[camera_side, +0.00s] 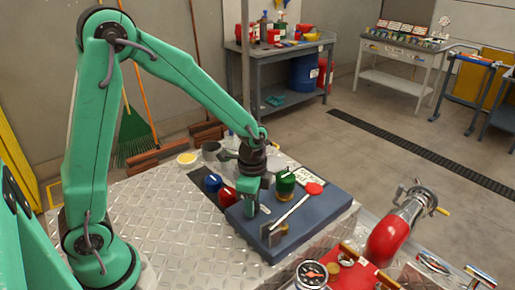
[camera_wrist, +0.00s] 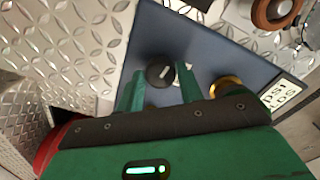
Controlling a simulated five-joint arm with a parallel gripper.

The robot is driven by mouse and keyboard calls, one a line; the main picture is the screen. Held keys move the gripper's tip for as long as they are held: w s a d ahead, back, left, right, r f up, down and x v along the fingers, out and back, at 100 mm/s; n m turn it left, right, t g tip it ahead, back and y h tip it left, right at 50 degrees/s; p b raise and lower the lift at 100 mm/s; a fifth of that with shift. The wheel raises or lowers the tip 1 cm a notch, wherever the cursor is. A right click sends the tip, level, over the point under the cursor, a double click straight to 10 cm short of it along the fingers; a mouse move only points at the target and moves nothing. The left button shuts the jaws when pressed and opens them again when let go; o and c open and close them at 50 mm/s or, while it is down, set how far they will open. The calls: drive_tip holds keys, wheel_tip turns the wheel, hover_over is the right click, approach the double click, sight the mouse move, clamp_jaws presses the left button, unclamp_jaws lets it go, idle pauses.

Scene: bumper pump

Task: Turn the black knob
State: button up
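The black knob (camera_wrist: 160,71) is round with a pale pointer mark and stands on the blue panel (camera_wrist: 215,50). In the wrist view it lies between the tips of my gripper's two green fingers (camera_wrist: 160,88), with a gap showing on each side. My gripper is open, and I cannot tell whether a finger touches the knob. In the side view my gripper (camera_side: 250,207) points down at the left part of the blue panel (camera_side: 325,212). The black knob is hidden there behind the gripper.
A green knob (camera_side: 285,180) and a metal lever with a red tip (camera_side: 313,188) stand on the panel beside my gripper. A blue knob (camera_side: 212,182) and a red one (camera_side: 228,196) are left of it. A gauge (camera_side: 311,274) and a red-ended pipe (camera_side: 385,240) are at front right.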

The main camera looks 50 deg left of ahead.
drive_tip(key=shift+o, duration=1.4)
drive_tip(key=shift+r, duration=3.9)
drive_tip(key=shift+f, duration=0.1)
drive_tip(key=shift+f, duration=3.85)
drive_tip(key=c, duration=1)
